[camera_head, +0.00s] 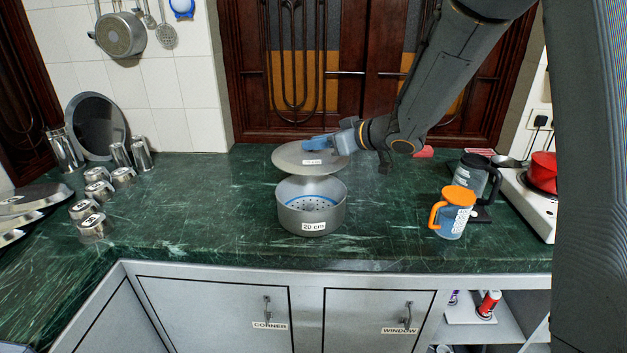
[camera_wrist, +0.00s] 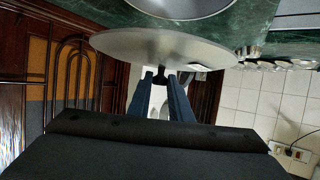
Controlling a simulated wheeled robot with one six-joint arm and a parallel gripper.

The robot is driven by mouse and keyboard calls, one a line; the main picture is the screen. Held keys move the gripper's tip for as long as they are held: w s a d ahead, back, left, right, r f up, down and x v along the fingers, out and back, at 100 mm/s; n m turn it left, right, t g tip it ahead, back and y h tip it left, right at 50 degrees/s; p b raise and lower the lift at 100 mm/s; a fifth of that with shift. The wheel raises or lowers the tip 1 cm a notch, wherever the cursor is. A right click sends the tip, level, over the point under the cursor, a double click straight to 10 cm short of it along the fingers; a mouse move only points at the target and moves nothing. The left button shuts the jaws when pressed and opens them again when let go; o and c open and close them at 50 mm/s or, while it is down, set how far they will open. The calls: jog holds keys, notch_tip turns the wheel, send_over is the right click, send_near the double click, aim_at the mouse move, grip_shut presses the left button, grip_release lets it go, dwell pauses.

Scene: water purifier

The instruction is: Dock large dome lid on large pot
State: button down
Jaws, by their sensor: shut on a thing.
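The large pot (camera_head: 311,216) is a grey metal pot labelled "20 cm" that stands upright on the green counter. A perforated insert and a blue ring show inside it. The large dome lid (camera_head: 290,160) is a grey disc held above the pot's back rim, a little left of its centre. My gripper (camera_head: 318,144) is shut on the lid's knob from above and behind. In the wrist view the lid (camera_wrist: 165,45) spans the top, with its dark knob between the fingers of my gripper (camera_wrist: 163,82). Part of the pot's rim (camera_wrist: 185,12) shows beyond it.
An orange-lidded jug (camera_head: 454,214) and a dark jug (camera_head: 474,178) stand to the right, near a white stove (camera_head: 527,205) with a red pot (camera_head: 543,172). Steel cups (camera_head: 92,220) stand on the left. The counter (camera_head: 200,210) around the pot is clear.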

notch_tip(320, 180, down, 9)
jog(key=shift+p, duration=0.4)
jog(key=shift+f, duration=0.15)
jog(key=shift+f, duration=0.35)
jog(key=c, duration=1.6)
grip_release()
